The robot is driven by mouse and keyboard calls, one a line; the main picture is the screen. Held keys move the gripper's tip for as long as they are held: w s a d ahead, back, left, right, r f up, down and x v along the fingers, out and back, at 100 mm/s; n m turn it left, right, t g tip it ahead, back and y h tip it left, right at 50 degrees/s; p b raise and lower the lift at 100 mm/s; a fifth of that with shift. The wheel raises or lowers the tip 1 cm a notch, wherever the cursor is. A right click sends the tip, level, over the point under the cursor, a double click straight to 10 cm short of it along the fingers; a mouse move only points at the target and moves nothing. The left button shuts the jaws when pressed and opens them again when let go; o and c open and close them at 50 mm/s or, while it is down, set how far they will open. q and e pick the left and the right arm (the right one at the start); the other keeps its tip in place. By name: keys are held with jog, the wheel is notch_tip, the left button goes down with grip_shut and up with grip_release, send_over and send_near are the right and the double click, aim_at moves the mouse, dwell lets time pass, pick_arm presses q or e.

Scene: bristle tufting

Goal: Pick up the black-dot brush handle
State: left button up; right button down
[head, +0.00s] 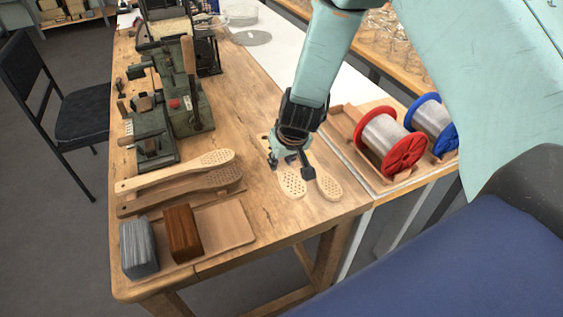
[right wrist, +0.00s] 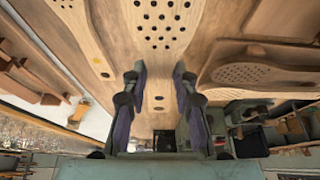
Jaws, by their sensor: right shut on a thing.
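A pale wooden brush handle (head: 290,182) with a drilled head lies on the bench under my right gripper (head: 291,167). In the right wrist view the handle (right wrist: 160,65) runs between the two fingers of the gripper (right wrist: 160,85), which is shut on its narrow part. Small dark spots show on the narrow part there; I cannot tell which is the black dot and which a hole. A second pale handle (head: 328,185) lies close beside it, to the right in the head view. It also shows at the left in the right wrist view (right wrist: 85,40). My left gripper is out of view.
Two more handles, one pale (head: 180,172) and one brown (head: 180,192), lie left of the gripper. A grey block (head: 139,248) and a brown block (head: 184,234) sit at the front left. Green machines (head: 185,105) stand behind. A red wire spool (head: 390,143) stands right.

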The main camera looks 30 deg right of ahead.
aim_at(281, 165)
notch_tip(281, 165, up, 21)
jog(key=p, duration=1.7)
jog(key=shift+f, duration=0.2)
